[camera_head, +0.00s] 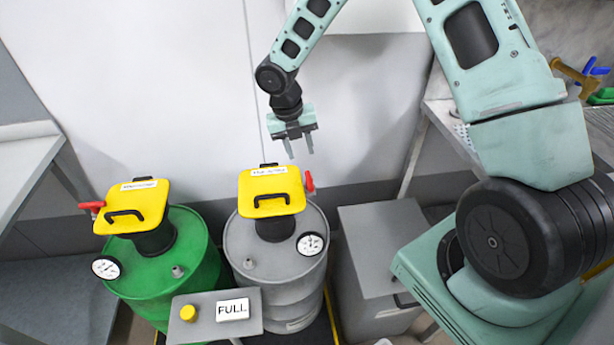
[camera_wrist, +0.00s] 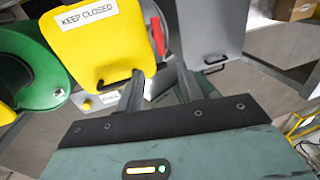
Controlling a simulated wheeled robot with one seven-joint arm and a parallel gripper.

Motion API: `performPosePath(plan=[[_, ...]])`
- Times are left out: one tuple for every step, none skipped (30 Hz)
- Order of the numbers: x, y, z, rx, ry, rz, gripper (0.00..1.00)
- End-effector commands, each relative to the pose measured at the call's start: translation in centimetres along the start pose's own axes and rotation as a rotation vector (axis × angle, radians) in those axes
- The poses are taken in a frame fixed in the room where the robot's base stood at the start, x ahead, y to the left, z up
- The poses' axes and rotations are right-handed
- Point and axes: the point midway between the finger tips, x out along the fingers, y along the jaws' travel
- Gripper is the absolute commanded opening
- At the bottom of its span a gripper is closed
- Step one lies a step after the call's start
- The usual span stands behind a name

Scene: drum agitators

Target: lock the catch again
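Two drums stand side by side, a green drum (camera_head: 165,262) and a grey drum (camera_head: 270,250), each with a yellow lid on its black neck. The grey drum's yellow lid (camera_head: 258,186) lies over the neck, with a red catch (camera_head: 309,181) standing roughly upright at its right side. The green drum's yellow lid (camera_head: 150,196) has a red catch (camera_head: 92,206) sticking out to the left. In the wrist view a yellow lid marked KEEP CLOSED (camera_wrist: 92,45) shows beside a red catch (camera_wrist: 157,34). My gripper (camera_head: 299,147) is open and empty, above and apart from the grey drum's catch.
A small panel with a yellow button (camera_head: 188,313) and a FULL sign (camera_head: 233,309) stands before the drums. Gauges sit on both drum tops. A grey bin (camera_head: 385,245) stands right of the grey drum. The wall is close behind; air around my gripper is clear.

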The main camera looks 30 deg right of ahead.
Motion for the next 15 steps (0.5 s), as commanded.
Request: performPosePath(plan=[[1.1, 0.0, -0.1, -0.001, 0.004, -0.001, 0.37], [1.7, 0.0, -0.1, 0.0, 0.005, -0.002, 0.37], [2.5, 0.0, -0.1, -0.002, 0.003, -0.001, 0.37], [3.2, 0.0, -0.2, -0.002, 0.005, -0.002, 0.37], [3.8, 0.0, -0.1, -0.001, 0.004, -0.002, 0.37], [4.6, 0.0, -0.1, -0.001, 0.004, -0.002, 0.37], [5.2, 0.0, -0.1, -0.001, 0.004, -0.002, 0.37], [5.9, 0.0, -0.1, -0.001, 0.004, -0.002, 0.37], [6.7, 0.0, -0.2, 0.0, 0.004, -0.002, 0.37], [7.2, 0.0, -0.1, 0.0, 0.003, -0.001, 0.37], [7.8, 0.0, -0.1, -0.001, 0.003, -0.002, 0.37], [8.4, 0.0, -0.1, -0.001, 0.002, -0.001, 0.37], [8.9, 0.0, -0.1, 0.0, 0.002, -0.001, 0.37], [9.3, 0.0, -0.1, 0.001, 0.002, -0.001, 0.37], [9.9, 0.0, -0.1, 0.001, 0.001, -0.001, 0.37]])
